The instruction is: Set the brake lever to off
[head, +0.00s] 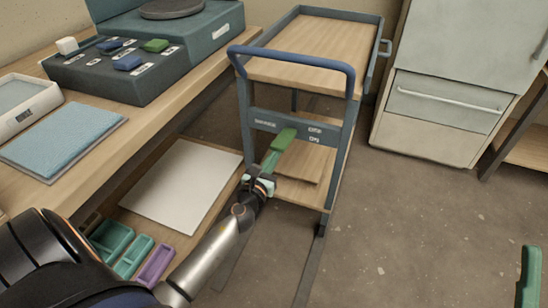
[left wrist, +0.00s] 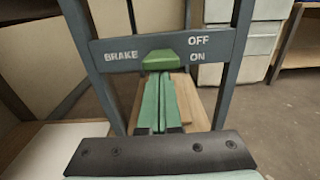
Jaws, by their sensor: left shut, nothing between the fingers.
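The green brake lever (head: 285,138) sits on the grey crossbar plate of a blue-grey cart (head: 350,75). In the left wrist view the lever (left wrist: 158,61) is between the word BRAKE on the left and the words OFF, above, and ON, below, on the right. Its green end looks about level with ON. My left gripper (head: 271,161) is shut and empty. Its teal fingertips (left wrist: 158,78) point at the lever from just below it; I cannot tell whether they touch. A teal piece that looks like part of my right gripper (head: 529,278) shows at the lower right edge.
The cart's blue push handle (head: 292,52) arches above the plate. A workbench (head: 150,115) with a blue mat stands left, and a white board (head: 185,183) lies on its lower shelf. A pale cabinet (head: 450,80) stands at the back right. The floor right of the cart is clear.

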